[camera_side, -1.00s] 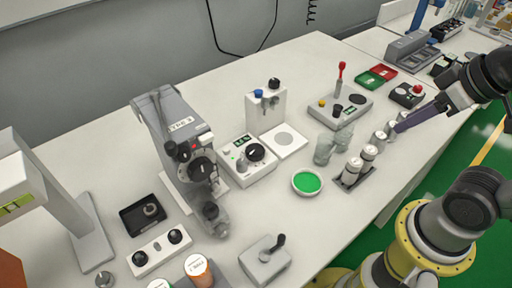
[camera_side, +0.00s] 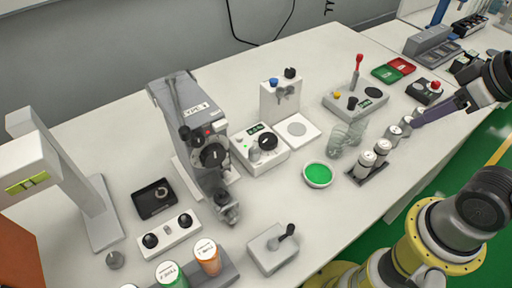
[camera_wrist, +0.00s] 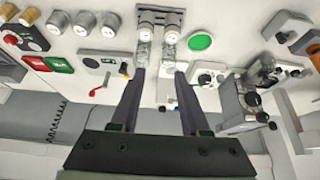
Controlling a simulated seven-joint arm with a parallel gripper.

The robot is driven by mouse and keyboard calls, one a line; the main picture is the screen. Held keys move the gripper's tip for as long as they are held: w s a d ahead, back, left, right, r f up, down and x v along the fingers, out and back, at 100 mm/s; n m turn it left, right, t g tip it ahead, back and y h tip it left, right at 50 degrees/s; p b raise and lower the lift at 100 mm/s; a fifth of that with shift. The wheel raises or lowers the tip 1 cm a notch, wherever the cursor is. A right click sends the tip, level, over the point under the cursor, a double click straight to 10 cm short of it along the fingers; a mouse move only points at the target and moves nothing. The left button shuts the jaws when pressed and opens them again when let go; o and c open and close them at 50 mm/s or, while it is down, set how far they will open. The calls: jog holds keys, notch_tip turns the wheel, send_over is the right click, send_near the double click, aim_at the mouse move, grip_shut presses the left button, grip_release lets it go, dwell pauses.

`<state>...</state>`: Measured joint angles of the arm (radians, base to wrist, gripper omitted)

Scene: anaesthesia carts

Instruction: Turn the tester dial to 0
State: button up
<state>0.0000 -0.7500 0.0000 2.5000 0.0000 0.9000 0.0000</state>
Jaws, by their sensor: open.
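A small white box (camera_side: 259,157) with a green-lit display and a large black dial (camera_side: 268,142) stands mid-table; I take it as the tester. Its display is too small to read. A grey panel (camera_side: 355,101) with a similar display, a red-topped lever and a black knob stands to its right, so which is the tester is not certain. My gripper (camera_side: 413,122) is at the right, over the table's right part, well apart from the white box. In the wrist view my gripper (camera_wrist: 159,75) shows two dark fingers spread apart with nothing held between them.
A grey vaporizer (camera_side: 181,105) stands just left of the white box. A white stand with blue and black knobs (camera_side: 283,96) is behind it. A green-topped dish (camera_side: 318,174), clear cylinders (camera_side: 346,136) and white-capped vials (camera_side: 367,160) lie between the box and my gripper.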

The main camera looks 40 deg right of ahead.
jog(key=shift+o, duration=0.2)
jog(key=o, duration=0.5)
jog(key=shift+s+n, duration=0.1)
jog(key=shift+n, duration=0.2)
jog(key=shift+o, duration=0.7)
jog(key=w+a+r+n, duration=0.1)
jog(key=w+r+n, duration=0.2)
jog(key=w+r, duration=0.2)
jog(key=shift+r+n+g, duration=0.3)
jog(key=shift+r, duration=0.3)
jog(key=n+g, duration=0.5)
jog(key=n, duration=0.3)
send_over(268, 138)
notch_tip(268, 138, down, 9)
notch_tip(268, 138, down, 14)
jog(key=shift+r, duration=0.15)
